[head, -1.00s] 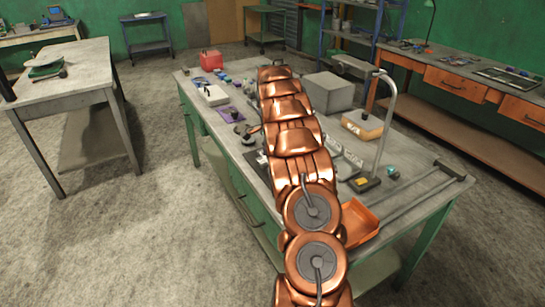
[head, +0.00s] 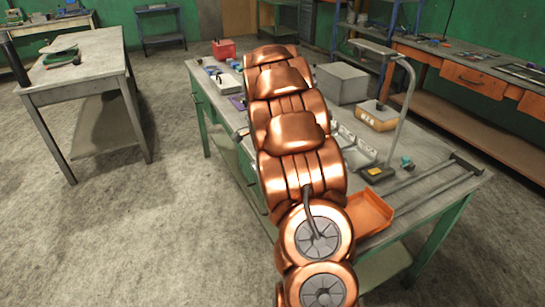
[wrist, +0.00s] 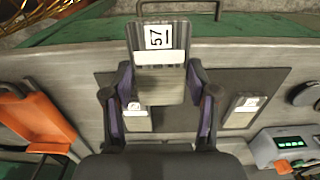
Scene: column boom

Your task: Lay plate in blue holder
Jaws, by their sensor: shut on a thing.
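My gripper (wrist: 160,84) is shut on a grey plate (wrist: 158,92) in the wrist view, with one finger at each side. The plate carries a white label reading 57 and a pale strip at its far end. It is over a dark flat mat (wrist: 183,126) near the edge of the grey workbench. Two small pale labelled pieces show on the mat, one (wrist: 245,108) right of the gripper and one (wrist: 137,121) partly hidden under the plate. I cannot make out a blue holder with certainty. In the head view my arm hides the gripper and plate.
An orange tray (head: 367,215) lies on the workbench (head: 425,185), left of the gripper in the wrist view. A device with a green display (wrist: 287,146) is at the lower right there. A lamp stand (head: 402,110), grey box (head: 342,83) and red box (head: 223,49) also stand on the bench.

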